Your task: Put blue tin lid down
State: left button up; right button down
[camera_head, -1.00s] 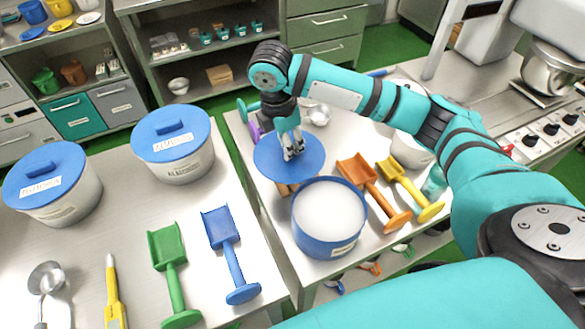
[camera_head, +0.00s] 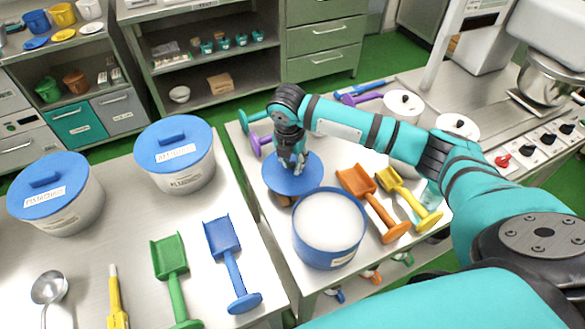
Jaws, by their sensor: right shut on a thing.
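The blue tin lid (camera_head: 277,176) is a flat blue disc on the right-hand counter, just behind the open blue tin (camera_head: 328,244). My right gripper (camera_head: 294,170) points down onto the lid's middle and is shut on it, probably by a knob that the fingers hide. The lid looks roughly level, above a small brown thing; I cannot tell whether it touches anything below. The blue tin stands upright, open and full of white powder. My left gripper is not in view.
An orange scoop (camera_head: 371,201) and a yellow scoop (camera_head: 409,199) lie right of the tin. Two tubs with blue lids (camera_head: 174,144), a green scoop (camera_head: 171,270) and a blue scoop (camera_head: 230,260) are on the left table. A gap separates the two tables.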

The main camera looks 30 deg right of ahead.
aim_at(292, 165)
jog(key=shift+f, duration=1.7)
jog(key=c, duration=1.2)
grip_release()
jog(key=r, duration=0.4)
jog(key=s+a+r, duration=0.1)
jog(key=r, duration=0.3)
jog(key=r+b, duration=0.1)
jog(key=r, duration=0.3)
jog(key=shift+s+a, duration=0.15)
jog(key=shift+a, duration=0.05)
